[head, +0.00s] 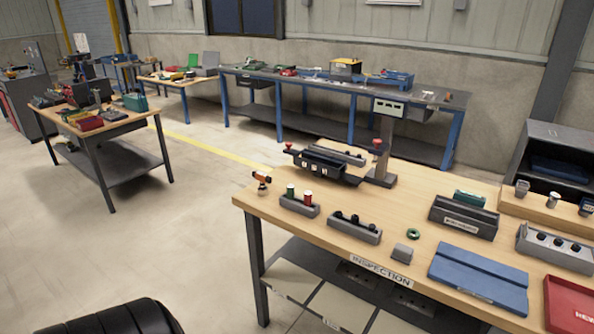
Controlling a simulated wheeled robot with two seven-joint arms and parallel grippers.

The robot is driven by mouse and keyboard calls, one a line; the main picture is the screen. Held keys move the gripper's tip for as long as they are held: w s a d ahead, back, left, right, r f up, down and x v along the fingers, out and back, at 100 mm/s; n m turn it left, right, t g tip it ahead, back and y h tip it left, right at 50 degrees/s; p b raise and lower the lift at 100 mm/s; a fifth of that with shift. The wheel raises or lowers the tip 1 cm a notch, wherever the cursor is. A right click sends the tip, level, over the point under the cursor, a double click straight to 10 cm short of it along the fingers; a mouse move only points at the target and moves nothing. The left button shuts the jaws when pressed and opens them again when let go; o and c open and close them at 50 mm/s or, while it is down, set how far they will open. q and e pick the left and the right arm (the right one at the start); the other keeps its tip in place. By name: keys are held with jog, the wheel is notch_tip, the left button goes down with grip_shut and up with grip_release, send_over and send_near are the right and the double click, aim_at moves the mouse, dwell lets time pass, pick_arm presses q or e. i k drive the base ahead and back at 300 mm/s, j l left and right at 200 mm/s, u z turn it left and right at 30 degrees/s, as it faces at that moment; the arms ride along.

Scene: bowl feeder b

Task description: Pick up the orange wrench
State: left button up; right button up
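I cannot make out an orange wrench for certain in the head view. A small orange and black tool-like item (262,180) stands upright at the left corner of the near inspection table (335,238); its exact kind is too small to tell. Neither of my grippers is in view. A black rounded shape at the bottom left edge cannot be identified.
The near table holds a grey holder (299,206) with red and green pieces, a second grey block (354,229), a blue tray (478,278) and a red tray (569,304). A cluttered wooden table (100,118) stands left. Open floor (190,235) lies between.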

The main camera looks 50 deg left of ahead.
aim_at(262, 191)
jog(key=u, duration=1.75)
jog(key=i+j+z, duration=0.35)
jog(key=i+j, duration=0.5)
